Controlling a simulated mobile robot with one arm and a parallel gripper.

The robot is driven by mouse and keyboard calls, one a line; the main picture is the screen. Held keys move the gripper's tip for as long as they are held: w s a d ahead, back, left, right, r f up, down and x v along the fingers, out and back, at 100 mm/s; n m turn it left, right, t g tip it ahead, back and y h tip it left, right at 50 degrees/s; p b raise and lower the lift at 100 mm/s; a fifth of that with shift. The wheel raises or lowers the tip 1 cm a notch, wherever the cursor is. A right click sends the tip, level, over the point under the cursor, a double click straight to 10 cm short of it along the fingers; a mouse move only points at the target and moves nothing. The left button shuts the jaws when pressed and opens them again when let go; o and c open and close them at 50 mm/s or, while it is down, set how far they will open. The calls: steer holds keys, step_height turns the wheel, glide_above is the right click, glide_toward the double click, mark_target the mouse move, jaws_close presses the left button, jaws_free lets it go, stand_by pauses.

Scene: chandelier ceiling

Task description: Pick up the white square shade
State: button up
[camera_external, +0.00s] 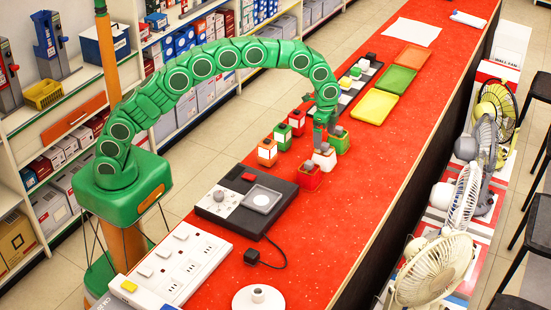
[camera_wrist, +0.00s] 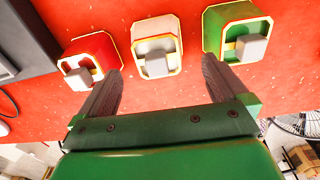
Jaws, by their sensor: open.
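The white square shade (camera_external: 324,160) stands on the red counter between a red shade (camera_external: 307,178) and a green shade (camera_external: 341,143). My gripper (camera_external: 326,140) is above and close to the white shade, pointing down. In the wrist view my gripper (camera_wrist: 163,66) is open, its fingers spread to either side of the white shade. Contact cannot be told.
Behind stand orange (camera_external: 267,152), red-and-white (camera_external: 297,122) and dark green (camera_external: 283,136) shades. A black device (camera_external: 247,200) and a white socket strip (camera_external: 172,266) lie nearer. Coloured trays (camera_external: 374,106) lie farther along. The counter's right side is clear.

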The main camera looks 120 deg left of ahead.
mark_target(326, 153)
steer(key=shift+w+d+f, duration=0.4)
steer(key=shift+s+a+f, duration=0.1)
steer(key=shift+a+f, duration=0.05)
steer(key=shift+f, duration=3.55)
steer(key=c, duration=1)
steer(key=shift+o, duration=0.2)
steer(key=shift+r, duration=0.15)
